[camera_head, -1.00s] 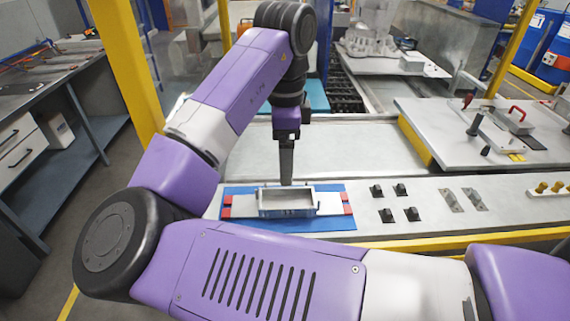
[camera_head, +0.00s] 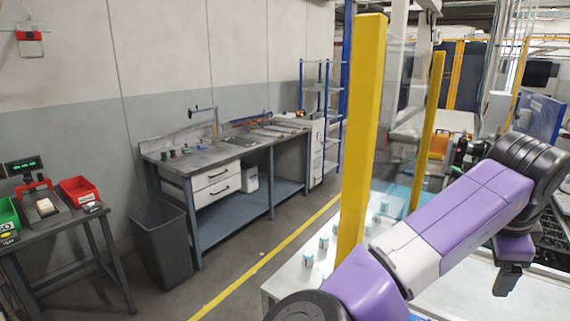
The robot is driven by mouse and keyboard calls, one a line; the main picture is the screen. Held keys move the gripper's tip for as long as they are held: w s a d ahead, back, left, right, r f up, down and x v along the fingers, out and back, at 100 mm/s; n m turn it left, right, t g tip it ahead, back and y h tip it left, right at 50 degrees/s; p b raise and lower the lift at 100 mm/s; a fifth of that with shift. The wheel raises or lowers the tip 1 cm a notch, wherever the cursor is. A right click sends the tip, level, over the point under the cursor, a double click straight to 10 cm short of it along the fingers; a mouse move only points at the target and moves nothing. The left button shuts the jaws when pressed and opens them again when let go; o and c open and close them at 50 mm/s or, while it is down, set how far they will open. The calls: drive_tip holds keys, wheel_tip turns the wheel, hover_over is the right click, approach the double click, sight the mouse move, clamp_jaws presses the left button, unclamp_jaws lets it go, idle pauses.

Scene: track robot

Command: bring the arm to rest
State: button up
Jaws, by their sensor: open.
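My purple and white arm reaches in from the bottom and bends over at the right side of the head view. My gripper (camera_head: 507,279) hangs below the black wrist at the far right, above a pale work surface. It is small and seen from the side, so the gap between its fingers is hard to make out. I see nothing held in it.
A yellow post (camera_head: 362,130) stands left of my arm. A white table (camera_head: 287,278) with several small cylinders is beside it. Farther left are a grey workbench (camera_head: 183,168), a dark bin (camera_head: 163,245) and a scale table with red bins (camera_head: 78,190). The floor between is clear.

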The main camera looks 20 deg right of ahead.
drive_tip(key=w+d+r+n+t+h, duration=0.1)
drive_tip(key=d+r+n+t+h, duration=0.15)
drive_tip(key=d+r+h, duration=0.4)
drive_tip(key=w+a+r+n+t+h, duration=0.45)
drive_tip(key=r+n+t, duration=0.3)
drive_tip(key=n, duration=0.25)
drive_tip(key=s+a+f+n+t+y, duration=0.2)
drive_tip(key=a+f+n+t+y, duration=0.3)
drive_tip(key=a+n, duration=0.3)
drive_tip(key=s+a+f+n+t+y, duration=0.2)
drive_tip(key=a+f+n+t+y, duration=0.3)
drive_tip(key=a, duration=0.5)
drive_tip(key=s+a+f+g+y, duration=0.2)
drive_tip(key=s+a+f, duration=0.2)
drive_tip(key=s+f, duration=0.3)
drive_tip(key=s+a+f+g+y, duration=0.2)
drive_tip(key=s+a+f, duration=0.3)
drive_tip(key=s, duration=0.8)
drive_tip(key=s+a+f+g+y, duration=0.2)
drive_tip(key=s+a+f, duration=0.3)
drive_tip(key=s+f, duration=0.4)
drive_tip(key=shift+s+f+g, duration=0.35)
drive_tip(key=shift+s+g, duration=0.15)
drive_tip(key=shift+g, duration=0.2)
